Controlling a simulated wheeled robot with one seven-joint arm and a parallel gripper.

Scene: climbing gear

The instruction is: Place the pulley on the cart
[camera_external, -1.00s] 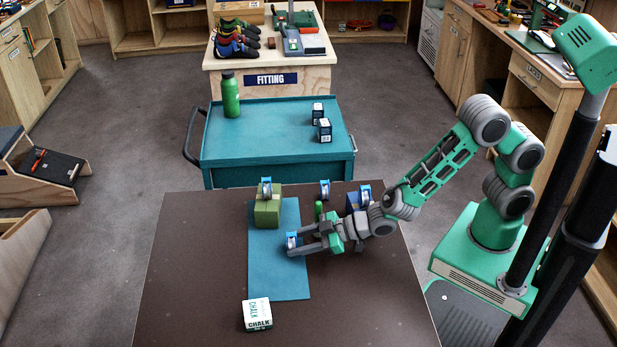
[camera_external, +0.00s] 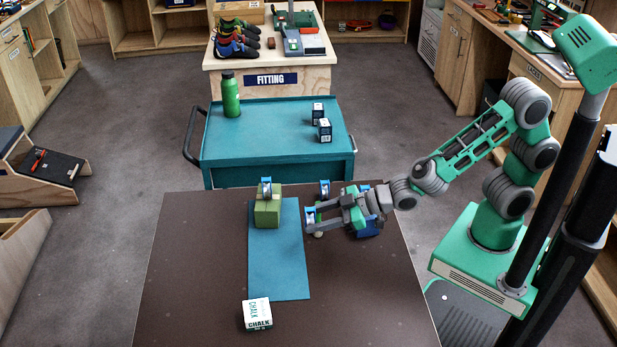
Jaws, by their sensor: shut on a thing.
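The teal cart (camera_external: 265,145) stands beyond the brown table, its top mostly bare. My gripper (camera_external: 312,218) is shut on a small blue-and-silver pulley (camera_external: 310,214). It holds it over the table, just right of the blue mat; its height is hard to judge. Another blue pulley (camera_external: 265,187) sits on a green block (camera_external: 267,211) at the mat's far end. A further blue pulley (camera_external: 324,187) shows behind my gripper. A blue block (camera_external: 368,227) is partly hidden by my gripper, and what is on it is mostly covered.
A green bottle (camera_external: 230,94) stands at the cart's back left and two small dark boxes (camera_external: 318,112) (camera_external: 325,130) at its right. The cart's middle and front left are free. A chalk box (camera_external: 257,314) sits near the front of the brown table (camera_external: 190,270). The blue mat (camera_external: 278,270) is bare in front.

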